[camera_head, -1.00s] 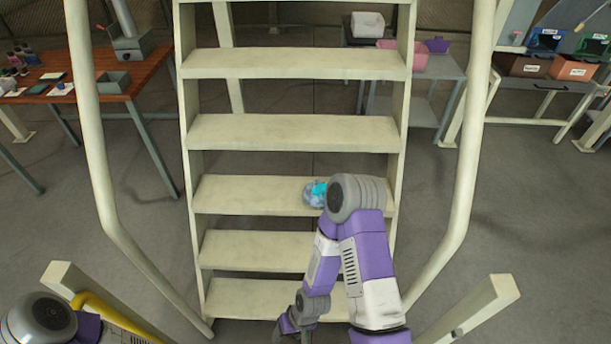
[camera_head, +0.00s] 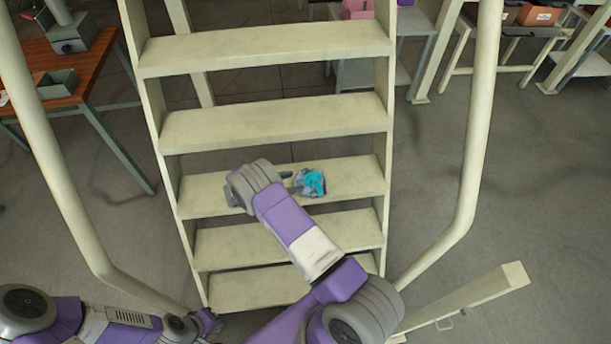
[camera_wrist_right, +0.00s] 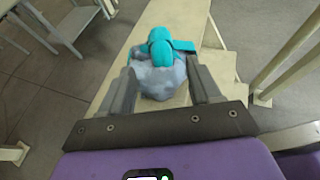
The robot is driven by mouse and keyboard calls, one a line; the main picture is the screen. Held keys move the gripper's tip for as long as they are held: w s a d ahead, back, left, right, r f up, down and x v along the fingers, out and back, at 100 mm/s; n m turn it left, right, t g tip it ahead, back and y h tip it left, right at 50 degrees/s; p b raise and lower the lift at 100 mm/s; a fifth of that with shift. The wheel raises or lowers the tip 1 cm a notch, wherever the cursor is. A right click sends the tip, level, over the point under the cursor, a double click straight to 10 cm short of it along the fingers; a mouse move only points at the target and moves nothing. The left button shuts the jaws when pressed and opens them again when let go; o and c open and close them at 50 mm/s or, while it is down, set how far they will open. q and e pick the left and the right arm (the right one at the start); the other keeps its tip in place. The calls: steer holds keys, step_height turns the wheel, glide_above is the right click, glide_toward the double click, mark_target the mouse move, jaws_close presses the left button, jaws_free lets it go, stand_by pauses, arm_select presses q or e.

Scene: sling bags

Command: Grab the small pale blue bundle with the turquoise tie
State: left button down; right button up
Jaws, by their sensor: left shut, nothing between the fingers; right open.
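The small pale blue bundle (camera_head: 305,190) with its turquoise tie (camera_head: 315,180) lies on a step of the cream stairs, right of the middle. In the right wrist view the bundle (camera_wrist_right: 160,82) sits between the two open fingers of my right gripper (camera_wrist_right: 160,74), its tie (camera_wrist_right: 160,45) beyond them. In the head view my right gripper (camera_head: 292,180) reaches the bundle from the left, partly hidden by my wrist. My left gripper (camera_head: 207,322) is low at the left, shut and empty, far from the bundle.
The stair steps (camera_head: 270,125) rise behind the bundle, between pale handrails (camera_head: 470,130). A wooden-topped table (camera_head: 85,75) stands at the left. A grey table (camera_head: 360,70) and a bench with boxes (camera_head: 540,15) are at the back right. Grey floor lies on both sides.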

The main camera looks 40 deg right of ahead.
mark_target(310, 175)
steer(key=shift+w+d+r, duration=0.1)
steer(key=shift+d, duration=0.35)
steer(key=x, duration=0.3)
steer(key=r+x, duration=0.1)
steer(key=x, duration=0.1)
steer(key=shift+s+d+f, duration=0.1)
steer(key=shift+s+d, duration=0.2)
steer(key=shift+d, duration=0.15)
steer(key=shift+d+f, duration=0.25)
steer(key=shift+d, duration=0.25)
jaws_close()
